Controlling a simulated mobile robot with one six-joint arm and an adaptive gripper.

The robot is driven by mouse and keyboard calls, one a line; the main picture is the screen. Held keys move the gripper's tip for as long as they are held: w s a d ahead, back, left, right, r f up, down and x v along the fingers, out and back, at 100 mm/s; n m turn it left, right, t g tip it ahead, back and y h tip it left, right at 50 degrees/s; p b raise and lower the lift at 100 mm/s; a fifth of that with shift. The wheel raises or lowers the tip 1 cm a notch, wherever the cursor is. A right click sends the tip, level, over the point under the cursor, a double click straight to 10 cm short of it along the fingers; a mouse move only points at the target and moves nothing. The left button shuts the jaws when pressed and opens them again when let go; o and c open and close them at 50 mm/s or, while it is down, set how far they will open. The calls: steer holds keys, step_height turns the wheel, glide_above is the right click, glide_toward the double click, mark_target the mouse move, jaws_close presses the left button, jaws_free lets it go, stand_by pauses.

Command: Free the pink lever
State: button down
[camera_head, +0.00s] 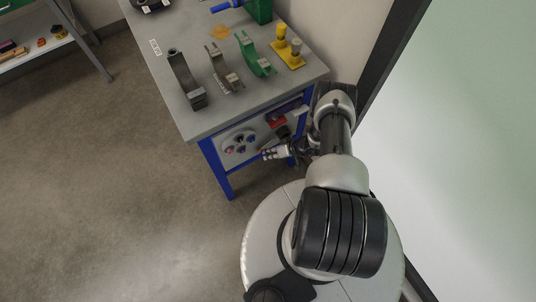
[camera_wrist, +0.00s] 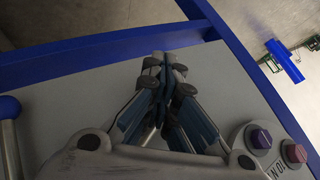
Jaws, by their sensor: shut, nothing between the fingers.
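My gripper (camera_wrist: 167,68) is shut and empty, its fingertips together in front of the grey panel (camera_wrist: 75,95) near the blue frame. In the head view my gripper (camera_head: 270,154) is beside the cart's front panel (camera_head: 254,133). I cannot clearly make out a pink lever. A small pinkish knob (camera_head: 229,150) shows at the lower left of the panel. A faint pinkish patch shows between the gripper's links in the wrist view, but I cannot tell what it is. My arm and gripper hide part of the panel.
A blue ball handle (camera_wrist: 9,107) is at the left. The blue cart frame (camera_wrist: 100,50) borders the panel. Clamps, including a green one (camera_head: 254,55), stand on the cart top (camera_head: 210,120).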

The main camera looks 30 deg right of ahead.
steer(key=shift+a+r+y, duration=0.55)
steer(key=shift+r+y, duration=0.15)
steer(key=shift+r+b, duration=0.1)
steer(key=shift+b, duration=0.2)
